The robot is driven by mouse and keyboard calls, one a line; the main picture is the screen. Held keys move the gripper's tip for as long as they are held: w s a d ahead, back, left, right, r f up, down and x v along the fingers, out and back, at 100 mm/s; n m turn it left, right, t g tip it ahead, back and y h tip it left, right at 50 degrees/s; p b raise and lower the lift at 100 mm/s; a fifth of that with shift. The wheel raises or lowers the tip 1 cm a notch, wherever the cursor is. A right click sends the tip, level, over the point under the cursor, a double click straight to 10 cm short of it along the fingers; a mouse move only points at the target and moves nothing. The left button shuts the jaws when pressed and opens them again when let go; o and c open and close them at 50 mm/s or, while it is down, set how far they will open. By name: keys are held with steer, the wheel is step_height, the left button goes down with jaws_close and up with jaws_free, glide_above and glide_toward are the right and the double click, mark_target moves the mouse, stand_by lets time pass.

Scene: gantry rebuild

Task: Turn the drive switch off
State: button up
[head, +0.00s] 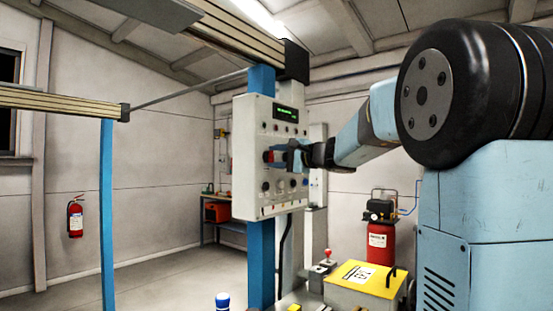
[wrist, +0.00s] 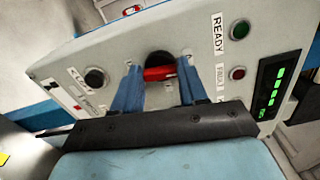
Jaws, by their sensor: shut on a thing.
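The control panel (head: 253,130) is a pale box on a blue post in the middle of the head view. A red switch handle (head: 268,156) sits on its face; I take it for the drive switch, though no label for it is readable. In the wrist view the red handle (wrist: 158,74) lies across a dark round base. My gripper (head: 279,155) is at the panel, and in the wrist view its blue fingers (wrist: 160,76) stand on either side of the handle, shut on it. The fingers hide the handle's ends.
A green button (wrist: 240,30) beside a READY label, a red button (wrist: 237,73) and a green-lit display (wrist: 269,88) are close by. A black knob (wrist: 95,77) is on the other side. A yellow-topped box (head: 362,277) stands below my arm.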

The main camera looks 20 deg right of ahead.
steer(key=shift+f+n, duration=0.3)
steer(key=shift+n, duration=0.4)
steer(key=o, duration=0.7)
steer(key=shift+c, duration=0.2)
steer(key=o, duration=0.4)
steer(key=shift+r, duration=0.15)
steer(key=shift+s, duration=0.1)
steer(key=v, duration=1.3)
steer(key=shift+s+d, duration=0.25)
